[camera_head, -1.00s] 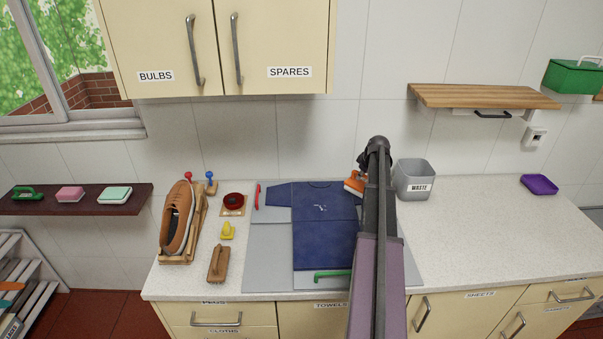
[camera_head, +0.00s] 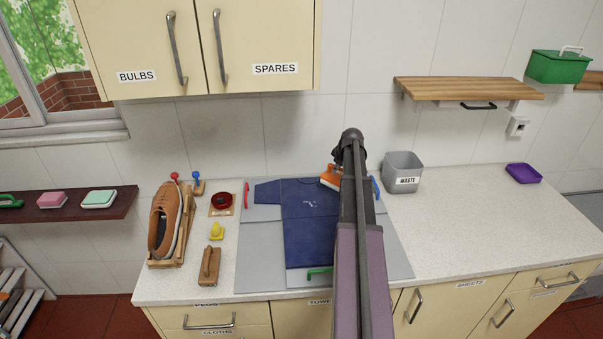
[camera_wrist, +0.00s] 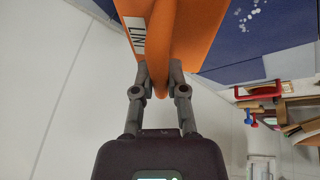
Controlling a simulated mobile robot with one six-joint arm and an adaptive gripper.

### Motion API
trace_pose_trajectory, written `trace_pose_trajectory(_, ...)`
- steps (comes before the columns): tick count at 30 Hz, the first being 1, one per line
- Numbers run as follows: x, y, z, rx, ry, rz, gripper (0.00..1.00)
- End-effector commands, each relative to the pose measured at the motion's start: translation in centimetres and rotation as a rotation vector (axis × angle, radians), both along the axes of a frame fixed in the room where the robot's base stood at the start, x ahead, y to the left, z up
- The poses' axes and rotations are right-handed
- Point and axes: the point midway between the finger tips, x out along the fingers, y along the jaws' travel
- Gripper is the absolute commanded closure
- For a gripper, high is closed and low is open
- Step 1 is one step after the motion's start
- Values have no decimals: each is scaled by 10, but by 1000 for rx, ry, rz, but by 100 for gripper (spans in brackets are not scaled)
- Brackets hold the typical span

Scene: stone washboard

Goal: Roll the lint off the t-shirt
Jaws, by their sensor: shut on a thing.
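The navy t-shirt (camera_head: 305,240) lies flat on a grey folding board (camera_head: 258,262) on the counter. Small white lint specks (camera_head: 309,204) lie on its upper chest; the lint also shows in the wrist view (camera_wrist: 247,15). My gripper (camera_wrist: 160,88) is shut on the handle of an orange lint tool (camera_wrist: 190,30) with a white label reading "LIN...". My arm hides the shirt's right part. Whether the tool touches the cloth cannot be told.
A grey WASTE bin (camera_head: 402,176) stands right of the board. A shoe on a stand (camera_head: 168,225), a wooden brush (camera_head: 209,268), a yellow item (camera_head: 216,231) and a dark red tin (camera_head: 222,200) stand left. The counter's right side is mostly clear.

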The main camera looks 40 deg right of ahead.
Motion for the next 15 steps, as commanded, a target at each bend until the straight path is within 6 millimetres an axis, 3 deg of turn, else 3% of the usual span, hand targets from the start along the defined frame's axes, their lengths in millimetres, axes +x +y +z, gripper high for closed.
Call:
trace_pose_trajectory(1, 2, 18, 5, 0, 0, 5, 100)
trace_pose_trajectory(9, 16, 98, 18, -1, 1, 16, 100)
trace_pose_trajectory(15, 21, 137, 24, -1, -1, 18, 100)
